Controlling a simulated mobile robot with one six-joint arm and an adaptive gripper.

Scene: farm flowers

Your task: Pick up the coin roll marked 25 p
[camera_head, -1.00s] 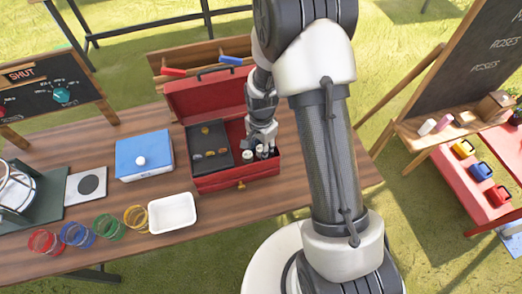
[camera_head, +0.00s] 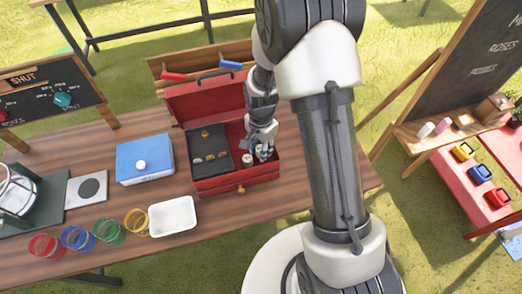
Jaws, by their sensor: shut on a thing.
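A red cash box (camera_head: 238,177) stands open on the wooden table, with its lid tipped back. A black coin tray (camera_head: 208,148) fills its left side. Small pale coin rolls (camera_head: 248,159) stand upright in its right side. My gripper (camera_head: 262,154) reaches down into that right side, shut on one roll. The fingers cover most of the held roll. The markings on the rolls are too small to read, so I cannot tell which one reads 25 p.
A chalkboard (camera_head: 50,95) stands at the left. The table front right of the dish is clear.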

